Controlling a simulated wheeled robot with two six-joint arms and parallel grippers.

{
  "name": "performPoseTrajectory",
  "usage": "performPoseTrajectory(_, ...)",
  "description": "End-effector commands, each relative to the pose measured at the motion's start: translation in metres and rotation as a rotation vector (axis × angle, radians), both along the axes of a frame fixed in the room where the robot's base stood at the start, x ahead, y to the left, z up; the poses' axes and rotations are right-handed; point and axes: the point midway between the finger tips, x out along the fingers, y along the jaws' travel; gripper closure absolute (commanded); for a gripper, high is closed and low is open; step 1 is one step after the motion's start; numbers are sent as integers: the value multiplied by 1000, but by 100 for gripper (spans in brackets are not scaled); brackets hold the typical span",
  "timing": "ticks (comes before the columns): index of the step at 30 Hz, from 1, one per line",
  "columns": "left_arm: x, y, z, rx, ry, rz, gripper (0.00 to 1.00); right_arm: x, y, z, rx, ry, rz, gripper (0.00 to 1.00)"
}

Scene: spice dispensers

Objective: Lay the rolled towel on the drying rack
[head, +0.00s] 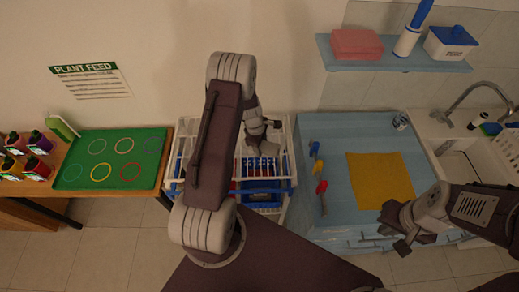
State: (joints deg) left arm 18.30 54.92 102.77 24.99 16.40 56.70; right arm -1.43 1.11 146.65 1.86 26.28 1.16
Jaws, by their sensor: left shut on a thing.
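The white wire drying rack (176,160) stands against the wall in the middle of the head view, partly covered by my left arm. My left gripper (262,140) is over the right part of the rack. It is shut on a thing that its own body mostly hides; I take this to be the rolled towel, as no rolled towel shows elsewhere. I cannot tell whether that thing touches the rack. My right gripper (394,243) is at the front right, by the blue counter's front edge; it looks open and empty.
The blue counter (345,135) bears a flat yellow cloth (380,180) and several small coloured items along its left side. A shelf (390,62) with a pink stack (356,44) hangs above. A green tray (115,148) lies left; a sink (468,160) is right.

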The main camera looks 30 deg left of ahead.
Motion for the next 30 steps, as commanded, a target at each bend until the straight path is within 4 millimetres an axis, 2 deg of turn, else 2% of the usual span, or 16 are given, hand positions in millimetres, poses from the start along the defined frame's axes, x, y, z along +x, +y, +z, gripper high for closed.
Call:
performPoseTrajectory(4, -2, 1, -4, 1, -1, -1, 96, 0, 0, 0, 0, 0, 0, 100)
performPoseTrajectory(11, -3, 0, -40, 0, 2, 0, 96, 0, 0, 1, 0, 0, 0, 100)
performPoseTrajectory(21, -2, 0, -45, 0, -1, -1, 96, 0, 0, -2, 0, 0, 0, 100)
performPoseTrajectory(22, -2, 0, -45, 0, -1, -1, 48, 0, 0, -2, 0, 0, 0, 100)
performPoseTrajectory(24, -2, 0, -44, 0, -1, -1, 29, 0, 0, -1, 0, 0, 0, 100)
performPoseTrajectory(30, -2, 0, -44, 0, -1, -1, 29, 0, 0, -1, 0, 0, 0, 100)
